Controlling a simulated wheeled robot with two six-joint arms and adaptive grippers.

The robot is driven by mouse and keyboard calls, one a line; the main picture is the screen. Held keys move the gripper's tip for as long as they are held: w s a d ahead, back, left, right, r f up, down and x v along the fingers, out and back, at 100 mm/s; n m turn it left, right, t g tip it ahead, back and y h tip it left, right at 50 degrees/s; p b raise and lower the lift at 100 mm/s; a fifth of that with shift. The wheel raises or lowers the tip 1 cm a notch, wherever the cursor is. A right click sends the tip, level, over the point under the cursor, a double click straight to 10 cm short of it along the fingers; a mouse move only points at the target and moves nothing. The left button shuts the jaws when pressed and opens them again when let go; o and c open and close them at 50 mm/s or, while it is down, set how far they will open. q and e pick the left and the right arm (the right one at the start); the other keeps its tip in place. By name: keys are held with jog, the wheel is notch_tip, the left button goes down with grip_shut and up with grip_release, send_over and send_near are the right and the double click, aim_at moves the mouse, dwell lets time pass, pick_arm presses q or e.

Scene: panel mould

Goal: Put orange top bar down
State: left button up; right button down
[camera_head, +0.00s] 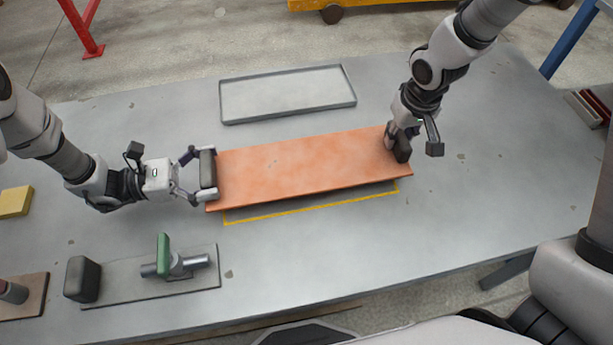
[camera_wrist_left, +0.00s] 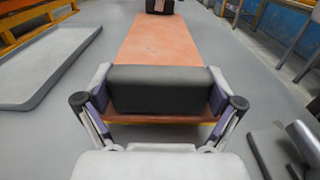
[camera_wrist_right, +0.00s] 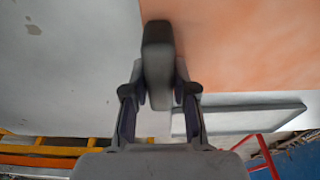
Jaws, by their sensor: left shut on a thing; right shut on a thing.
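The orange top bar (camera_head: 300,167) is a long flat orange panel spanning the middle of the table, with a dark block at each end. A yellow outline (camera_head: 310,206) shows on the table along its front edge, with a dark shadow under the bar, so it looks slightly raised. My left gripper (camera_head: 206,174) is shut on the dark block (camera_wrist_left: 160,90) at the left end. My right gripper (camera_head: 408,142) is shut on the dark block (camera_wrist_right: 157,65) at the right end. The bar hides most of the outline.
A shallow grey tray (camera_head: 287,94) lies empty behind the bar. At front left, a grey plate (camera_head: 130,284) carries a green-handled tool (camera_head: 164,256) and a dark block (camera_head: 82,279). A yellow block (camera_head: 15,202) sits at far left. The table right of the bar is clear.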

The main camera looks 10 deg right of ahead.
pick_arm(q)
jog(key=shift+f+b, duration=0.35)
jog(key=shift+f, duration=0.3)
pick_arm(e)
jog(key=shift+f, duration=0.65)
pick_arm(q)
jog(key=o, duration=1.5)
pick_arm(e)
jog(key=c, duration=1.2)
grip_release()
pick_arm(q)
jog(key=shift+r, duration=0.1)
pick_arm(e)
jog(key=shift+o, duration=1.4)
jog(key=shift+r, duration=0.1)
pick_arm(q)
jog(key=shift+s, duration=0.1)
pick_arm(e)
jog(key=shift+s, duration=0.1)
pick_arm(q)
jog(key=a, duration=1.2)
pick_arm(e)
notch_tip(320, 180, up, 12)
jog(key=s, duration=0.1)
jog(key=shift+s, duration=0.35)
